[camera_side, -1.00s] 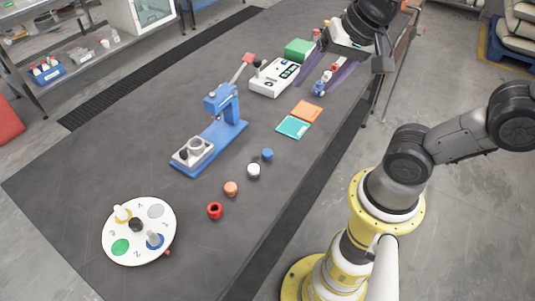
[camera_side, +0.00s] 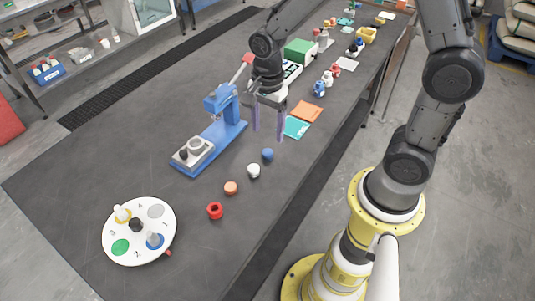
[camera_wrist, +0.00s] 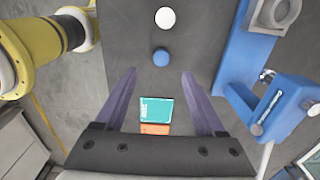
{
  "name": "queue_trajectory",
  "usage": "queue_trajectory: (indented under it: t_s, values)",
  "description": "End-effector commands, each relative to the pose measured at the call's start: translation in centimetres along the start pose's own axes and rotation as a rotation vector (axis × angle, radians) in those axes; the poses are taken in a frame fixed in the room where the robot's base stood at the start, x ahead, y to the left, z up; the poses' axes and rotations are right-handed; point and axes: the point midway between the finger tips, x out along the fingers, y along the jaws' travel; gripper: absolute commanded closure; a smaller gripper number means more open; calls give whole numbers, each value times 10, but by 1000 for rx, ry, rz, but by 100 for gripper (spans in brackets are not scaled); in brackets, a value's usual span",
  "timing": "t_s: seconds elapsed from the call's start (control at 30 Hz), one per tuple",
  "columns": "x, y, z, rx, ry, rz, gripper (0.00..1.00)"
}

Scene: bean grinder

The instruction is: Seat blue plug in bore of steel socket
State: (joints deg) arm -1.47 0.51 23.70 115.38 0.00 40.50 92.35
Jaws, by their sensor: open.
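The blue plug (camera_side: 267,154) stands on the dark table, at the upper end of a line of small round parts. It also shows in the wrist view (camera_wrist: 161,57), centred just beyond my fingertips. The steel socket (camera_side: 195,148) sits on the base of the blue press (camera_side: 222,112), to the left of the plug; its grey block shows at the upper right of the wrist view (camera_wrist: 277,13). My gripper (camera_side: 268,137) is open and empty, pointing down, above the table beside the press and close to the plug. The fingers are apart from the plug.
Teal (camera_side: 296,128) and orange (camera_side: 307,111) squares lie behind. A white turntable (camera_side: 117,249) stands at lower left.

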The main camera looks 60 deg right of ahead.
Motion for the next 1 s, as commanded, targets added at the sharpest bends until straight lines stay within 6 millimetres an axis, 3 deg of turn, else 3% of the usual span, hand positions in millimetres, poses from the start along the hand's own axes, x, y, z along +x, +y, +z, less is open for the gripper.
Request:
queue_trajectory:
  t_s: [0.1, 0.37, 0.7, 1.0]
  values:
    - [20, 1, 0, 0, 0, 4, 29]
    - [38, 0, -1, 0, 0, 2, 29]
    - [81, -2, -3, -1, 0, 2, 29]
    - [84, -3, -3, -1, 0, -2, 29]
